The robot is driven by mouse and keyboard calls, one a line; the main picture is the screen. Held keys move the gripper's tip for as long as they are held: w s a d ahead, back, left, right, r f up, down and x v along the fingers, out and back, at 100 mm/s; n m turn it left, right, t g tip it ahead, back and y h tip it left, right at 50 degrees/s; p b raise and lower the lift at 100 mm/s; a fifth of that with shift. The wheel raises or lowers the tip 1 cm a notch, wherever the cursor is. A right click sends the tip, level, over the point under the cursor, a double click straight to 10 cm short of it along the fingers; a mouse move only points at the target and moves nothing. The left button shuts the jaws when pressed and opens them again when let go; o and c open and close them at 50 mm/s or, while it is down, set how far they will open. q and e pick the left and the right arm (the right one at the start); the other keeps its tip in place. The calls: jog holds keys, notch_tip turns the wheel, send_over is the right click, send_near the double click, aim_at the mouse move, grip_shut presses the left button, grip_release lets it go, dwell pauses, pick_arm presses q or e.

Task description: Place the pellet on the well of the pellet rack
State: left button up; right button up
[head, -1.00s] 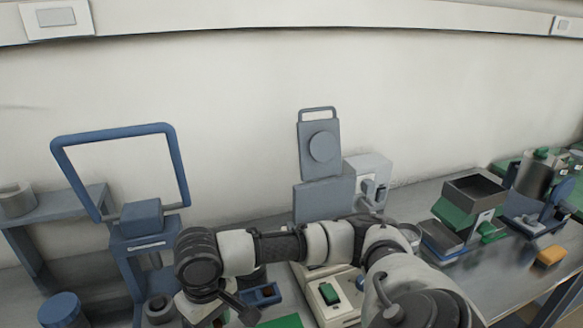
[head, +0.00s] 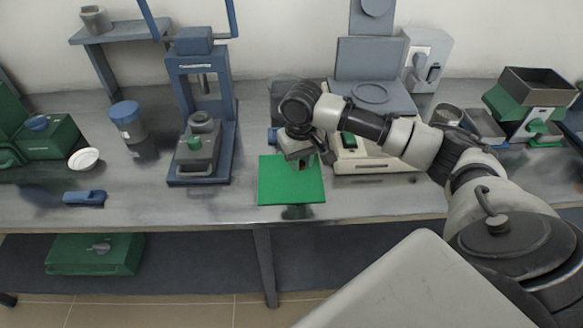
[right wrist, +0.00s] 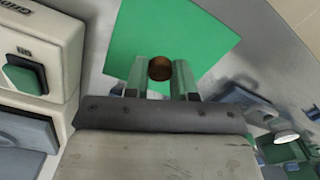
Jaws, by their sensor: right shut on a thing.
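My right gripper (head: 301,164) hangs over the green mat (head: 291,192) in the head view, fingers pointing down. In the right wrist view my right gripper (right wrist: 160,76) is shut on a small round brown pellet (right wrist: 160,68), held between the fingertips with the mat beyond. The pellet is hidden in the head view. A small blue piece (head: 272,136) shows just behind and left of the gripper; it may be the pellet rack, but my arm hides most of it and its wells cannot be seen. My left gripper is out of view.
A blue press (head: 203,110) stands left of the mat, and a cream device (head: 372,157) stands close to its right. A blue-lidded jar (head: 128,122), a white dish (head: 84,158) and a blue tool (head: 85,198) are further left.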

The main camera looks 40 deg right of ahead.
aim_at(290, 176)
jog(key=w, duration=0.1)
jog(key=w+f, duration=0.1)
jog(key=shift+w+a+f, duration=0.2)
jog(key=shift+w+f, duration=0.1)
jog(key=shift+w, duration=0.05)
jog(key=shift+w+f, duration=0.35)
jog(key=shift+w, duration=0.05)
notch_tip(290, 176, down, 4)
jog(key=shift+r, duration=0.1)
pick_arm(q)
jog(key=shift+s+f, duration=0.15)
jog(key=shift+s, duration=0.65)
pick_arm(e)
jog(key=o, duration=0.9)
jog(key=shift+f, duration=0.2)
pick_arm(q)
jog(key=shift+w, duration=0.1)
pick_arm(e)
jog(key=shift+r, duration=0.1)
